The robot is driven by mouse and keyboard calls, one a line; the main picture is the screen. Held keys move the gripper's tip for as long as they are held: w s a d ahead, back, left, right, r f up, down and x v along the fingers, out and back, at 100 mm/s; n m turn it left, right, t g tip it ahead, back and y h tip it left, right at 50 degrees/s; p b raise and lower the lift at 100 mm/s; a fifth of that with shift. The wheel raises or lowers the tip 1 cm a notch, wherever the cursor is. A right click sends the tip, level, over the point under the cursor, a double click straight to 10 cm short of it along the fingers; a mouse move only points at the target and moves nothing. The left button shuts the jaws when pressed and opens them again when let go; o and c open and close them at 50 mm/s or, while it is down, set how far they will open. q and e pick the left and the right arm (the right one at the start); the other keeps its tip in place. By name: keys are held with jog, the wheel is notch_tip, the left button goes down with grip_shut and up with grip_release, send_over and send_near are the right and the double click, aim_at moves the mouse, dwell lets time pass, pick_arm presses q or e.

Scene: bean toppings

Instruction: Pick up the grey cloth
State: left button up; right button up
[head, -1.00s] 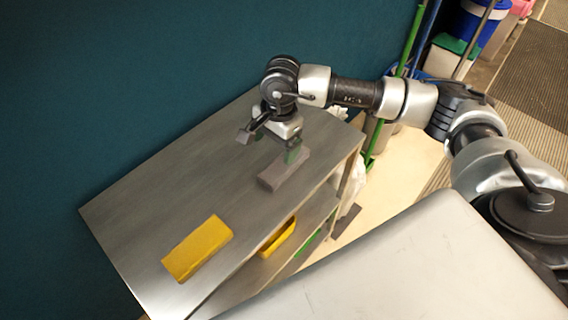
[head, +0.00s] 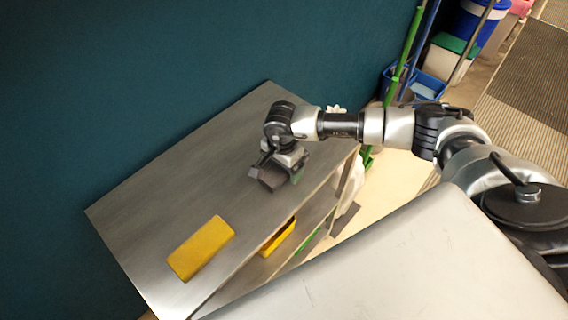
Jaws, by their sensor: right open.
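The grey cloth (head: 271,178) lies on the metal shelf top (head: 200,190), near its front right edge. It is a small dark grey folded block, partly hidden by my right gripper. My right gripper (head: 276,176) is low over the cloth, with its fingers apart around it. I cannot tell whether the fingers touch it. My left gripper is not in view.
A yellow folded cloth (head: 202,248) lies on the shelf top to the lower left. A yellow container (head: 278,237) sits on the lower shelf. A teal wall (head: 150,80) stands behind. The middle of the shelf top is clear.

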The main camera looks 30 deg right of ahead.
jog(key=shift+c, duration=0.4)
jog(key=c, duration=0.9)
jog(key=shift+c, duration=0.2)
jog(key=shift+r, duration=0.45)
notch_tip(320, 180, up, 2)
jog(key=shift+w+r+b, duration=0.1)
jog(key=shift+r+b, duration=0.1)
jog(key=shift+b, duration=0.45)
jog(key=s+d+r+b, duration=0.2)
jog(key=s+d+r, duration=0.3)
jog(key=d, duration=0.5)
notch_tip(320, 180, up, 3)
jog(key=shift+s+d+f+b, duration=0.15)
jog(key=shift+s+d+b, duration=0.1)
jog(key=shift+b, duration=0.15)
